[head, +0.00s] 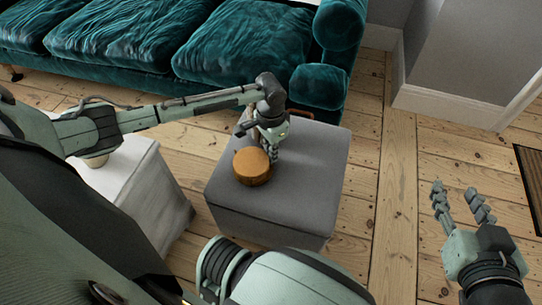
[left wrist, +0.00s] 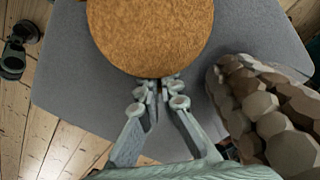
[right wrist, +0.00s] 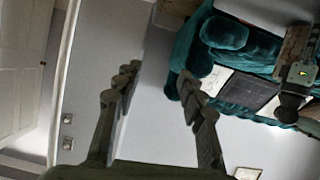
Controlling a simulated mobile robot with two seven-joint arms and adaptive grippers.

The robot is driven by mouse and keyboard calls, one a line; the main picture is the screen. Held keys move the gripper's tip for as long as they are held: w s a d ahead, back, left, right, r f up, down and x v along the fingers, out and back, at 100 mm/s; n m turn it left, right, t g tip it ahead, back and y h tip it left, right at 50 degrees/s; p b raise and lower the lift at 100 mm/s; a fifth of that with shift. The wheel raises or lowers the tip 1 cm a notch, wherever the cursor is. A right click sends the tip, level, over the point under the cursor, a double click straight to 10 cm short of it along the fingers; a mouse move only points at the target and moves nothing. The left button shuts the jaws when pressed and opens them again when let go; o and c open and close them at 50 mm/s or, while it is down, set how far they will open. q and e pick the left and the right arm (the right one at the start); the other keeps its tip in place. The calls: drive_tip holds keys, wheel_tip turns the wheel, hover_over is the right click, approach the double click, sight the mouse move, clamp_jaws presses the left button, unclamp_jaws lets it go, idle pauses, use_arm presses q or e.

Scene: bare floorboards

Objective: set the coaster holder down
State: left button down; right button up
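The coaster holder (head: 252,167) is a round wooden piece with a tan, cork-like top. It is over the front left part of the grey ottoman's top (head: 310,180); I cannot tell whether its underside touches. My left gripper (head: 269,153) is at its far right side. In the left wrist view the holder (left wrist: 150,35) fills the top middle, and the left fingers (left wrist: 160,84) are close together at its rim, appearing shut on it; their tips are partly hidden. My right gripper (head: 462,198) is open and empty over the floor at right; its spread fingers show in the right wrist view (right wrist: 158,80).
A brown, lumpy object (left wrist: 265,112) stands close beside the left gripper in its wrist view. A teal sofa (head: 130,45) is behind the ottoman. A white-covered block (head: 135,195) stands at left. Bare floorboards (head: 395,200) lie to the right.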

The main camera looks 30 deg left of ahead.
use_arm(q)
drive_tip(key=shift+f, duration=0.45)
use_arm(e)
drive_tip(key=shift+w+a+r, duration=0.15)
drive_tip(key=shift+a+r, duration=0.25)
drive_tip(key=shift+r, duration=0.15)
use_arm(q)
drive_tip(key=shift+f, duration=0.1)
use_arm(e)
drive_tip(key=shift+d+f, duration=0.1)
use_arm(q)
drive_tip(key=c, duration=1.7)
unclamp_jaws()
